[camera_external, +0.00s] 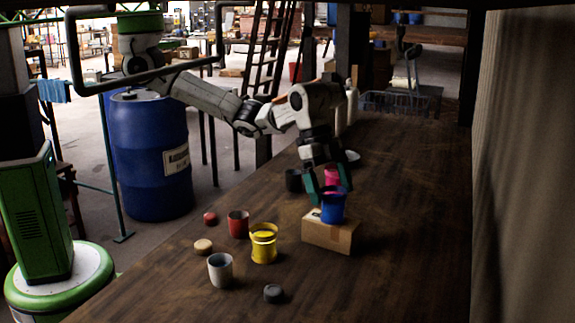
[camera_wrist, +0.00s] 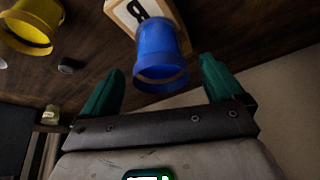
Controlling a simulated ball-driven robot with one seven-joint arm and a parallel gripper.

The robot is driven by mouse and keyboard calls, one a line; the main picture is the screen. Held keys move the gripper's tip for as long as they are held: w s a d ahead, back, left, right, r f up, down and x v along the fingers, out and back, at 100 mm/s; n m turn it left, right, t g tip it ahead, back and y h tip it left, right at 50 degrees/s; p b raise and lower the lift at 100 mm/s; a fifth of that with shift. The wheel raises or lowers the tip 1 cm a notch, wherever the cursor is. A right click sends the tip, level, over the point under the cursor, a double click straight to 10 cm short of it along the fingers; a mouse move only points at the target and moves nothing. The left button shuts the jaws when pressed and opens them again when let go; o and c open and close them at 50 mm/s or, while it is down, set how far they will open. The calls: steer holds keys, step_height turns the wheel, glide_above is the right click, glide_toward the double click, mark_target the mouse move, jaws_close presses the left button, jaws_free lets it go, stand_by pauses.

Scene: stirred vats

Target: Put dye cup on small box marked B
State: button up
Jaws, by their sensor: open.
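A blue cup (camera_external: 332,208) stands upright on a small cardboard box (camera_external: 328,234) on the wooden table. In the wrist view the box (camera_wrist: 118,12) carries a label with a black B, and the blue cup (camera_wrist: 160,50) rests over its edge area. My gripper (camera_external: 330,196) is open, with one green finger on each side of the blue cup. In the wrist view, gaps show between the cup and the fingers of my gripper (camera_wrist: 160,78). Pink shows at the cup's top; I cannot tell whether it is dye inside or a cup behind.
A yellow cup (camera_external: 263,245), a red cup (camera_external: 238,224) and a grey-white cup (camera_external: 220,270) stand left of the box. Small lids (camera_external: 203,246) lie around them. A dark cup (camera_external: 293,180) stands behind. The table's right side is clear, beside a wall.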

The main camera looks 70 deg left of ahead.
steer(key=w+v, duration=0.1)
steer(key=v, duration=0.6)
steer(key=shift+s+r, duration=0.25)
steer(key=shift+s, duration=0.3)
steer(key=shift+a+p, duration=0.2)
steer(key=shift+p, duration=0.1)
steer(key=a+f+n+t+h+p, duration=0.15)
steer(key=a+f+n+p, duration=0.25)
steer(key=a, duration=0.7)
steer(key=a+f+n+t+h+p, duration=0.1)
steer(key=a+f+n+h+p, duration=0.25)
steer(key=a, duration=0.65)
steer(key=s+a+f+n+t+y+p, duration=0.1)
steer(key=s+a+f+n+y+p, duration=0.2)
steer(key=a, duration=0.7)
steer(key=s+a+f+n+t+y, duration=0.1)
steer(key=s+a+f+n+y, duration=0.2)
steer(key=a, duration=0.7)
steer(key=s+a+f+g+y, duration=0.1)
steer(key=s+f+g+y, duration=0.2)
steer(key=s+f+g, duration=0.2)
steer(key=s+f+n, duration=0.1)
steer(key=s+f, duration=0.2)
steer(key=s, duration=0.1)
steer(key=shift+s+a, duration=0.25)
steer(key=shift+s, duration=0.15)
